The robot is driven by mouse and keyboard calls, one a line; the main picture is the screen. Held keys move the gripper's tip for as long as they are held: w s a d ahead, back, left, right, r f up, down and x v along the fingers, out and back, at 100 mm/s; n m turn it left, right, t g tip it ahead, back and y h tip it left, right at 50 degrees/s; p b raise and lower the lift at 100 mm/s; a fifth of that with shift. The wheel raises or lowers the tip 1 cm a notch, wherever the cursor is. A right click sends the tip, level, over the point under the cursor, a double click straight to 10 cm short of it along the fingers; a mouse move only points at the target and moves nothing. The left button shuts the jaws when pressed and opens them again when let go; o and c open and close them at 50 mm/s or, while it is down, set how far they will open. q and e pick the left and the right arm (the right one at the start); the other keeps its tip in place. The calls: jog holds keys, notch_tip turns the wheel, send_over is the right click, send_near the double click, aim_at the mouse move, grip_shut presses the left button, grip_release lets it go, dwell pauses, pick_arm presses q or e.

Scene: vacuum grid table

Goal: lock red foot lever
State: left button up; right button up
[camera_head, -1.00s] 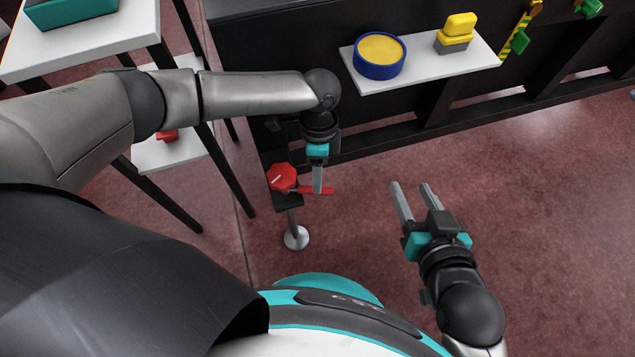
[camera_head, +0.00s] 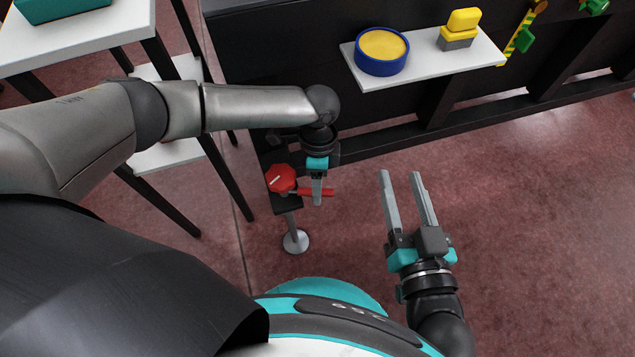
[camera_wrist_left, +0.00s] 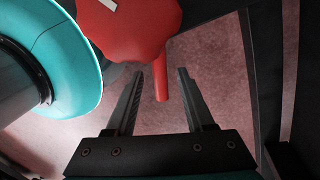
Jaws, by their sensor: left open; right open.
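The red foot lever has a red knob (camera_head: 281,178) with a white mark and a thin red bar (camera_head: 325,192) pointing right. It sits on a dark bracket above a foot with a round pale base (camera_head: 296,241). My left gripper (camera_head: 317,201) points down at the bar. In the left wrist view, the open fingers (camera_wrist_left: 160,72) stand on either side of the red bar (camera_wrist_left: 161,88), with the red knob (camera_wrist_left: 130,28) beyond them. I cannot tell whether either finger touches the bar. My right gripper (camera_head: 400,175) is open and empty, above the floor to the right.
A black table frame (camera_head: 440,105) runs behind the lever. A white shelf (camera_head: 420,66) on it holds a blue and yellow round container (camera_head: 381,52) and a yellow-grey block (camera_head: 459,30). A white side table (camera_head: 90,38) stands at left. The floor at right is clear.

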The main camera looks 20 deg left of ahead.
pick_arm(q)
jog(key=shift+c, duration=0.3)
grip_shut()
dwell(1.1)
